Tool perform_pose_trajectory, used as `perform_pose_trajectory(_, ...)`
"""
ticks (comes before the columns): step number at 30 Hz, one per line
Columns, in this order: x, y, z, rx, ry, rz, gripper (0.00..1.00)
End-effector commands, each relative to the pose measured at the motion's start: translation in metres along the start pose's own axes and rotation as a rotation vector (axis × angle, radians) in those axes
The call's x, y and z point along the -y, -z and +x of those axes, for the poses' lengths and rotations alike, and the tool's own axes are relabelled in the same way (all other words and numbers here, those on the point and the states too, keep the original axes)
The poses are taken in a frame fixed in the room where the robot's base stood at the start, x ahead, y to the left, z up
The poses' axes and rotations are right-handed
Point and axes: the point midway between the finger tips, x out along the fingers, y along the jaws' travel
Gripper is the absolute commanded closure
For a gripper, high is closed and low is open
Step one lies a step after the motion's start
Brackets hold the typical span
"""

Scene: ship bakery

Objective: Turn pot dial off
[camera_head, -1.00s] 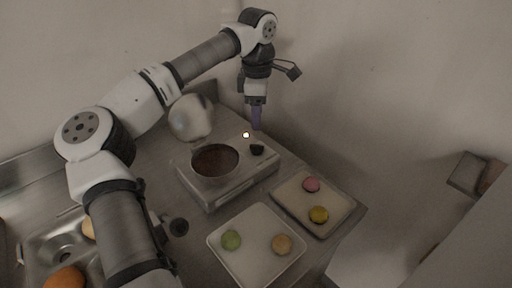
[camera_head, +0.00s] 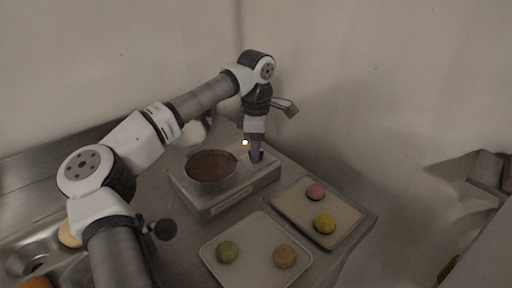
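The pot (camera_head: 211,166) is a round metal vessel with brown contents, set in the top of a metal heater box (camera_head: 222,203). The black dial on the box top, right of the pot, is now mostly hidden behind my gripper. A small glowing light (camera_head: 245,143) shows at the back of the box.
A tray (camera_head: 284,217) with a pink and a yellow macaron lies right of the box. A nearer tray (camera_head: 232,276) holds a green and a tan macaron. A rounded metal object (camera_head: 196,131) stands behind my arm. A sink (camera_head: 30,258) is at the lower left.

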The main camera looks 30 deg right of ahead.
Motion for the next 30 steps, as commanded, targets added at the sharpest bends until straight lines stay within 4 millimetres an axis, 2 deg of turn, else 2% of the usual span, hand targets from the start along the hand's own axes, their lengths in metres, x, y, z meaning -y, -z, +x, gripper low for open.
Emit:
perform_pose_trajectory(1,0.0000,0.0000,0.0000,0.000,0.000,0.000,0.63)
perform_pose_trajectory(8,0.0001,0.0000,0.0000,0.000,0.001,0.000,0.92)
perform_pose_trajectory(20,0.0001,0.0003,-0.0009,-0.001,0.002,0.083,0.93)
perform_pose_trajectory(30,-0.0001,0.0006,-0.0018,-0.001,0.002,0.354,0.93)
